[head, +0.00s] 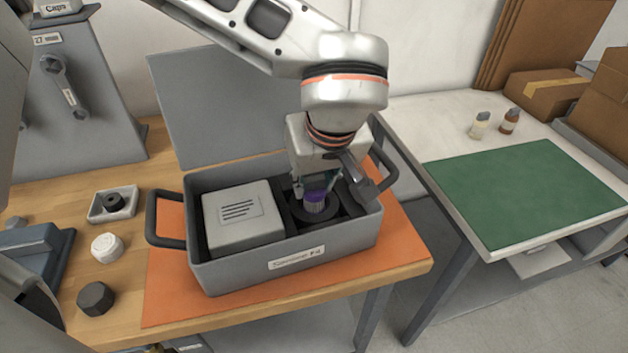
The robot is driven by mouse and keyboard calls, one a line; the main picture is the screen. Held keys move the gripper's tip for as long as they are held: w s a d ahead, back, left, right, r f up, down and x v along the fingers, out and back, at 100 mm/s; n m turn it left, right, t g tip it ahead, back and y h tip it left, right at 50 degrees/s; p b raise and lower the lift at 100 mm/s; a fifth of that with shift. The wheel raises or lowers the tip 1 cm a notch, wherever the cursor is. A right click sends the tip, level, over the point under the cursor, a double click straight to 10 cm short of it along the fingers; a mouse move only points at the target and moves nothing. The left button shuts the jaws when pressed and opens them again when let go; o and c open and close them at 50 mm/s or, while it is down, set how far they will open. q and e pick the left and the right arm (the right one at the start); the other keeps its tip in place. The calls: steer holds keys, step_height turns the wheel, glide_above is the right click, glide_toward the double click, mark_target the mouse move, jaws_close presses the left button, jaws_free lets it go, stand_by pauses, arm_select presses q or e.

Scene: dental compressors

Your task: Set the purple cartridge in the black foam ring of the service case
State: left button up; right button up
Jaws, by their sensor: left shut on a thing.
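The purple cartridge (315,196) is between the fingers of my left gripper (316,184), which is shut on it and points down into the service case (230,275). The cartridge is upright, with its ribbed lower part at the black foam ring (317,215). I cannot tell whether it rests on the bottom of the ring. The gripper partly hides the cartridge's top and the back of the ring. The grey case is open on an orange mat, lid raised behind. My right gripper is not in view.
A light grey vented box (240,222) fills the case's left side. Case handles (165,220) stick out at both ends. A small tray (113,204), a white cap (107,248) and a black hexagonal piece (96,298) lie left on the wooden bench. A green mat (525,190) lies on the right-hand table.

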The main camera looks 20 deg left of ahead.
arm_select(q)
steer(key=shift+f, duration=0.55)
steer(key=o, duration=0.8)
